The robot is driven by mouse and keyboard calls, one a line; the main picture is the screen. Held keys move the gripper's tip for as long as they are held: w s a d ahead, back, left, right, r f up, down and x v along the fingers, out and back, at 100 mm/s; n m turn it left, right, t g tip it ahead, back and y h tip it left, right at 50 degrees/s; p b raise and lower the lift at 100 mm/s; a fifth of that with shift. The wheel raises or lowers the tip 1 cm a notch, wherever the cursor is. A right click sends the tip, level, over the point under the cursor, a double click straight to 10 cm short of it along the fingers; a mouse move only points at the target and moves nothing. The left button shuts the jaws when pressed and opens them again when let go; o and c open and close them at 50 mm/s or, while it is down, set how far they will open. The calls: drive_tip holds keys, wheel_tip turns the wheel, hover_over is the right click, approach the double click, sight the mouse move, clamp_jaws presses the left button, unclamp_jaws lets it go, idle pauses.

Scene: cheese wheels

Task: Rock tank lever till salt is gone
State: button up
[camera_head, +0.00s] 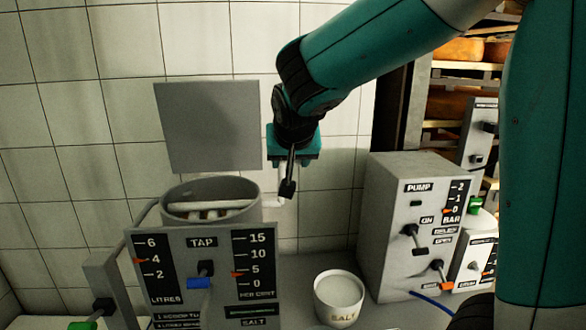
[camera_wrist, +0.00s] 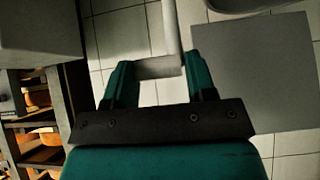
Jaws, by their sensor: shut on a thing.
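The grey round tank (camera_head: 180,191) stands behind its panel (camera_head: 180,240) in the head view, with pale bars across its open top. The lever (camera_head: 274,201) sticks out at the tank's right and bends up. My gripper (camera_head: 290,160) is above it, pointing down, shut on the lever's grip. In the wrist view my gripper (camera_wrist: 160,80) has its two fingers at the ends of the pale grip (camera_wrist: 158,67). On the panel, the litres pointer is at about 4 and the per cent pointer slightly below 5. I cannot tell whether salt lies in the tank.
A white salt bowl (camera_head: 341,302) with white contents stands right of the panel. The grey pump box (camera_head: 385,200) with levers stands further right. A grey plate (camera_head: 208,125) is on the tiled wall behind the tank. Shelves of cheese wheels (camera_head: 455,105) are at the back right.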

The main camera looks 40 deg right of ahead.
drive_tip(key=shift+s+f, duration=0.35)
drive_tip(key=shift+s, duration=0.1)
drive_tip(key=o, duration=1.2)
drive_tip(key=shift+s, duration=0.15)
drive_tip(key=shift+a, duration=0.1)
drive_tip(key=v, duration=1.7)
drive_tip(key=shift+r, duration=0.25)
